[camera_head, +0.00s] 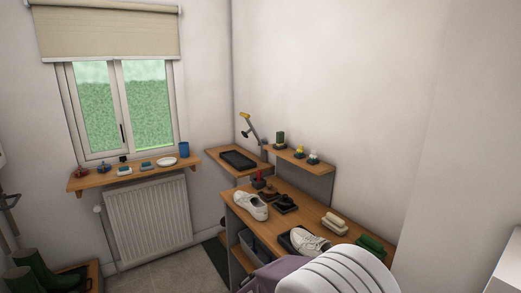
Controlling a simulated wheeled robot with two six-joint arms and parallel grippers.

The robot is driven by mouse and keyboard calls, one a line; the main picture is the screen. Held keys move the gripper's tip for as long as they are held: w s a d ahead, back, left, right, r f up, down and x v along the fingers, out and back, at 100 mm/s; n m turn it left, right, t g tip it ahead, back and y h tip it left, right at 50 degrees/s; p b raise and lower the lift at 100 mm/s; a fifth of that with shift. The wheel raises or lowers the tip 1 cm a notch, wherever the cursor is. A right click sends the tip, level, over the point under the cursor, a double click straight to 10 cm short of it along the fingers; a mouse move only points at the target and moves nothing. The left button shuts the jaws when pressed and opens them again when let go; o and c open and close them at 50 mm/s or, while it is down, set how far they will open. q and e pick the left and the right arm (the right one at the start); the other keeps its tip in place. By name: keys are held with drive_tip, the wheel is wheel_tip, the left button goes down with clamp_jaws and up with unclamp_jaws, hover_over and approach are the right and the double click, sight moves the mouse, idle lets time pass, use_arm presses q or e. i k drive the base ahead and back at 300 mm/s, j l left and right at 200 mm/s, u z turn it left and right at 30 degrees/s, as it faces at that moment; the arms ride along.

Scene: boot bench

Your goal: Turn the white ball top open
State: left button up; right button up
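A small white rounded knob (97,209) sits at the upper left of the white radiator (147,218), on a thin white pipe that runs down toward the floor. It is the only thing I see that fits a white ball top, and it is too small to tell whether it is open or closed. Neither of my grippers shows in the head view, and nothing is seen touching the knob.
A wooden sill (135,175) with several small items is above the radiator. Green boots (35,268) stand at the lower left. The wooden bench (262,222) at the right holds white shoes (250,205) and brushes. Grey floor (185,268) lies clear before the radiator.

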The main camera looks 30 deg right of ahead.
sight(314, 155)
drive_tip(key=i+z, duration=0.4)
drive_tip(key=i+j+z, duration=0.4)
drive_tip(key=i, duration=0.2)
drive_tip(key=i+j+z, duration=0.25)
drive_tip(key=i+z, duration=0.15)
drive_tip(key=i, duration=0.05)
